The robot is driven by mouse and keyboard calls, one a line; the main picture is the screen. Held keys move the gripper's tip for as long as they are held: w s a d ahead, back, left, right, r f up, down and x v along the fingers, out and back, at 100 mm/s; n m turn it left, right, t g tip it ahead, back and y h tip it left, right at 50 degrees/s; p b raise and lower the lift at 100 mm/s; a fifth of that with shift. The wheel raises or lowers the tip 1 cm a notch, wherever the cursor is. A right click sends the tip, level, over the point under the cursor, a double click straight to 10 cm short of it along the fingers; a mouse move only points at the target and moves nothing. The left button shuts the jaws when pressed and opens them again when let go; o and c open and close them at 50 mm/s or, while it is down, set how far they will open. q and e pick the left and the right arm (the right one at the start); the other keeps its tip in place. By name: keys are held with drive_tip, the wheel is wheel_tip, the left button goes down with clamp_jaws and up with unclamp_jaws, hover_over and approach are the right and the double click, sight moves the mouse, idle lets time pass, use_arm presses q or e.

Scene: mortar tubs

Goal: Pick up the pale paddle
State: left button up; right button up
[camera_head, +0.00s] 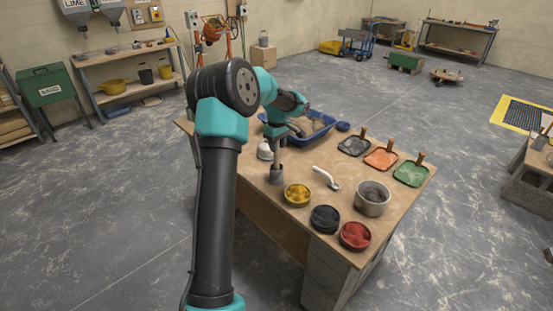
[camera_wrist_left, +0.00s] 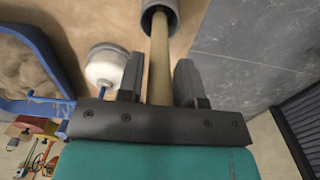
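The pale paddle (camera_head: 278,157) stands in a grey cup (camera_head: 276,174) on the workbench, its handle upright. In the left wrist view the pale handle (camera_wrist_left: 159,60) runs from the cup (camera_wrist_left: 159,10) down between my left gripper's fingers (camera_wrist_left: 160,78). In the head view my left gripper (camera_head: 281,136) is at the top of the handle. Its fingers are open on either side of the handle, with narrow gaps showing. The paddle's lower end is hidden in the cup. My right gripper is in neither view.
A white-topped pot (camera_head: 265,151) and a blue tub (camera_head: 312,124) are close to the cup. Yellow (camera_head: 298,194), black (camera_head: 325,219) and red (camera_head: 355,236) bowls, a white-handled tool (camera_head: 327,178) and a metal pot (camera_head: 372,198) stand nearer the front. Coloured trays (camera_head: 381,158) lie right.

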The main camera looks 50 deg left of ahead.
use_arm(q)
clamp_jaws()
wheel_tip(320, 180, up, 10)
drive_tip(key=shift+r, duration=0.1)
idle(0.6)
idle(0.4)
